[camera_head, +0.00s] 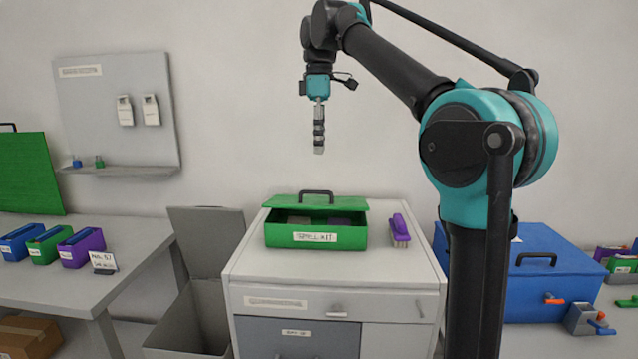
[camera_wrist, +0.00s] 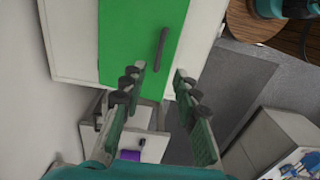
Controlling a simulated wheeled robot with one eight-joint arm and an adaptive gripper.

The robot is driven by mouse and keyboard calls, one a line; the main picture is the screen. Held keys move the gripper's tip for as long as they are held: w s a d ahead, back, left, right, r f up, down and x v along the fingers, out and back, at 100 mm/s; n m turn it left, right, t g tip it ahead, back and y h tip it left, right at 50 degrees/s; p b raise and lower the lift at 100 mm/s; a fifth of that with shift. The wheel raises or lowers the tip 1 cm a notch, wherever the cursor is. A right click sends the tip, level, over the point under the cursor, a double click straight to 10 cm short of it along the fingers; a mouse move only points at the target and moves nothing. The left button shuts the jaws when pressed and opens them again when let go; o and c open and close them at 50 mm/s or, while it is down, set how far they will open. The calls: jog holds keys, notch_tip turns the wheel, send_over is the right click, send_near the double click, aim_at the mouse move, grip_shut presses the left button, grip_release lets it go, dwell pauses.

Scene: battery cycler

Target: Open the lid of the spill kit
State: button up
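The spill kit (camera_head: 280,236) is a green box with a white label on its front, standing on the cabinet top. Its green lid (camera_head: 350,204) is tilted up a little at the front. A dark gap shows under it, with some contents inside. The dark handle (camera_head: 316,192) is on the lid. My gripper (camera_head: 319,150) hangs pointing down, well above the lid and touching nothing. In the wrist view the fingers (camera_wrist: 158,80) are apart and empty. The green lid (camera_wrist: 120,40) and its handle (camera_wrist: 161,48) show beyond them.
A purple brush (camera_head: 399,230) lies right of the kit on the cabinet (camera_head: 250,262). A grey open bin (camera_head: 190,320) stands left of it. A blue box (camera_head: 550,280) is at the right. Small bins, including a purple one (camera_head: 82,248), stand on the left bench.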

notch_tip(320, 180, down, 11)
jog(key=shift+s+r, duration=0.1)
jog(key=shift+s, duration=0.05)
dwell(0.4)
grip_shut()
